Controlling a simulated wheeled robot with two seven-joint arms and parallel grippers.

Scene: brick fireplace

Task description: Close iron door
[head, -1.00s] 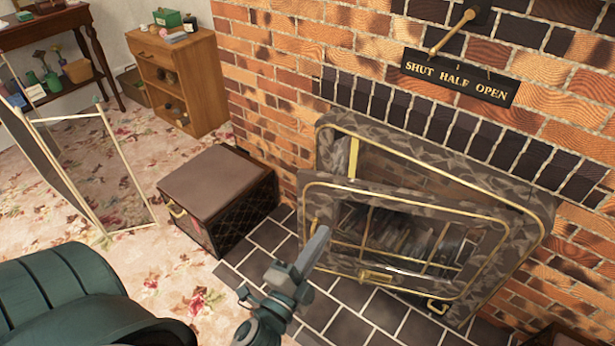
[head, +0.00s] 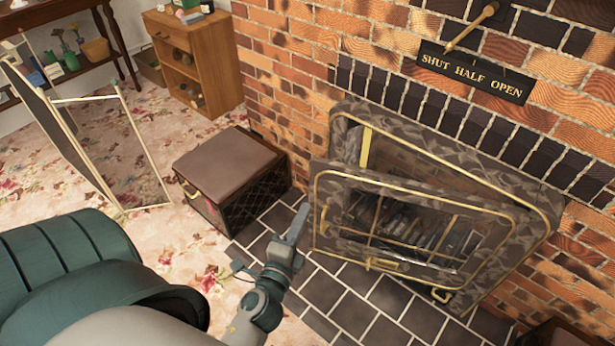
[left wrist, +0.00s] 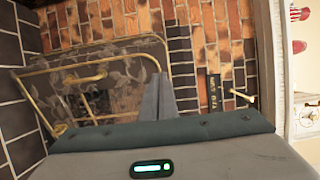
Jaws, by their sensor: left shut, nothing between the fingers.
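The iron door (head: 330,200) is a dark mottled panel with brass trim and a barred window. It stands ajar from its mottled frame (head: 400,125), with a gap along the left and top. In the left wrist view the shut fingers (left wrist: 157,98) appear in front of the mottled, brass-trimmed fireplace front (left wrist: 125,65). My right gripper is not in view.
A brown box (head: 225,170) stands on the floor left of the fireplace. Dark hearth tiles (head: 345,300) lie below the door. A sign (head: 474,72) and a lever (head: 470,27) are on the brick wall above.

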